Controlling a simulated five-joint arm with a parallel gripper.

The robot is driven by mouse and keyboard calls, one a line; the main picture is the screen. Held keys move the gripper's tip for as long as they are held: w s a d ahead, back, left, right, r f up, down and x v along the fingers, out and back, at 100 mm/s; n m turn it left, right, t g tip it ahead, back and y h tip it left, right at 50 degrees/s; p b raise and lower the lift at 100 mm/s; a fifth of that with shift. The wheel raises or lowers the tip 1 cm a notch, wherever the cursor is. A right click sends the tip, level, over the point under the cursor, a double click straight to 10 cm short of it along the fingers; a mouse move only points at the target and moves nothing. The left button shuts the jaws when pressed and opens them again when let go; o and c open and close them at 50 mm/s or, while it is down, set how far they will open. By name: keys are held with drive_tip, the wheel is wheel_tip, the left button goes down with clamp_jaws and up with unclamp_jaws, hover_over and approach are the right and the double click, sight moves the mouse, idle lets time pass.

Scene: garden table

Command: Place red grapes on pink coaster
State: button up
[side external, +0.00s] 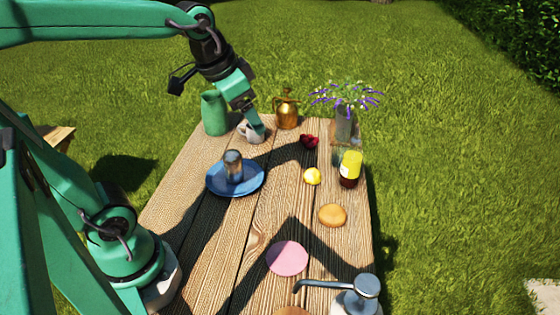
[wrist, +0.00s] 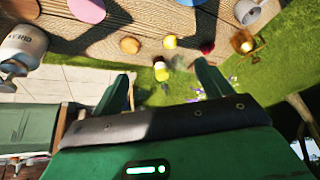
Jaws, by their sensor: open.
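The red grapes (side external: 309,141) lie on the wooden table right of my gripper (side external: 252,122) in the side view. They also show as a dark red patch near the top of the wrist view (wrist: 207,47). The pink coaster (side external: 287,258) lies flat and bare near the front of the table; it shows at the top edge of the wrist view (wrist: 87,9). My gripper is open and empty, beside a pale mug (side external: 249,134) at the back left, apart from the grapes. Its two fingers (wrist: 163,86) stand spread in the wrist view.
A yellow lemon (side external: 312,176), an orange-brown round (side external: 332,215) and a yellow-topped jar (side external: 350,168) stand on the right. A blue plate (side external: 252,182) holds a glass. A copper sprayer (side external: 286,112), flower vase (side external: 344,128) and green pitcher (side external: 214,114) line the back. A metal-spouted dispenser (side external: 362,296) is at front right.

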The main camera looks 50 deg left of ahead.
drive_tip(key=w+a+m, duration=0.2)
drive_tip(key=w+a, duration=0.1)
drive_tip(key=w, duration=0.6)
drive_tip(key=m+g, duration=0.3)
drive_tip(key=m, duration=0.3)
hover_over(308, 137)
drive_tip(key=s, duration=0.1)
drive_tip(key=f, duration=1.8)
drive_tip(key=shift+d, duration=0.3)
drive_tip(key=shift+w+a+f, duration=0.15)
drive_tip(key=shift+a+f, duration=0.1)
drive_tip(key=shift+f, duration=0.35)
drive_tip(key=shift+w+a+f, duration=0.1)
drive_tip(key=shift+w+f, duration=0.05)
drive_tip(key=shift+f, duration=1.15)
drive_tip(key=shift+w+d+f, duration=0.1)
drive_tip(key=shift+w+f, duration=0.05)
drive_tip(key=shift+f, duration=1.1)
drive_tip(key=shift+w+a+f, duration=0.1)
drive_tip(key=shift+w+f, duration=0.05)
drive_tip(key=shift+f, duration=1.15)
drive_tip(key=c, duration=1.1)
